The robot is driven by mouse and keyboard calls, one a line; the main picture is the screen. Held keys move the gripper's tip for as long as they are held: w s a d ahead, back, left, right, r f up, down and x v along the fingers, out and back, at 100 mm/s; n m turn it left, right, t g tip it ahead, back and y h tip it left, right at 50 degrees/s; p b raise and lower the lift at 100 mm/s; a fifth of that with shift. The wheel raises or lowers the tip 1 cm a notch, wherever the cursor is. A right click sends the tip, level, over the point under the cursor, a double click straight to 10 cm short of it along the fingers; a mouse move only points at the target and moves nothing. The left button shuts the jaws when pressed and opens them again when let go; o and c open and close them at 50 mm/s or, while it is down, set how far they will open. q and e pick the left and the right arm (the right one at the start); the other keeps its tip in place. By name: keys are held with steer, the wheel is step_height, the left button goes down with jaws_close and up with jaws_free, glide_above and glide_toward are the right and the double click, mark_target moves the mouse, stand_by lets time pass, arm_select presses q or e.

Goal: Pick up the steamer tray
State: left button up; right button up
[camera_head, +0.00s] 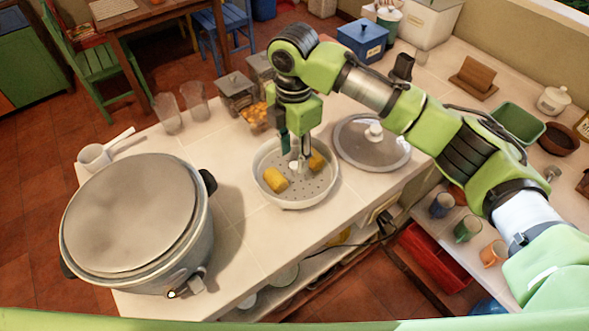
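The steamer tray (318,187) is a round, white, perforated tray on the pale tiled counter. Two yellow pieces of food lie in it, one (275,180) at the left and one (317,161) at the back right. My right gripper (295,160) points down over the middle of the tray, between the yellow pieces. Its fingers are apart, with a light gap between them. A small pale part at the tray's centre shows near the fingertips; I cannot tell whether they touch it. My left gripper is not in view.
A large lidded cooker (130,220) stands left of the tray. A glass lid (372,142) lies close to the tray's right. Jars (237,92) and glasses (168,112) stand behind. A white pan (95,157) is at the far left. Bare counter lies between cooker and tray.

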mark_target(295, 165)
steer(key=shift+w+f+p, duration=0.2)
steer(key=shift+f+p, duration=0.55)
steer(key=shift+f, duration=0.35)
steer(key=f, duration=0.1)
steer(key=f+p, duration=0.1)
steer(key=f, duration=0.1)
steer(key=shift+w+d+f, duration=0.1)
steer(key=shift+w+f, duration=0.1)
steer(key=shift+f, duration=0.05)
jaws_close()
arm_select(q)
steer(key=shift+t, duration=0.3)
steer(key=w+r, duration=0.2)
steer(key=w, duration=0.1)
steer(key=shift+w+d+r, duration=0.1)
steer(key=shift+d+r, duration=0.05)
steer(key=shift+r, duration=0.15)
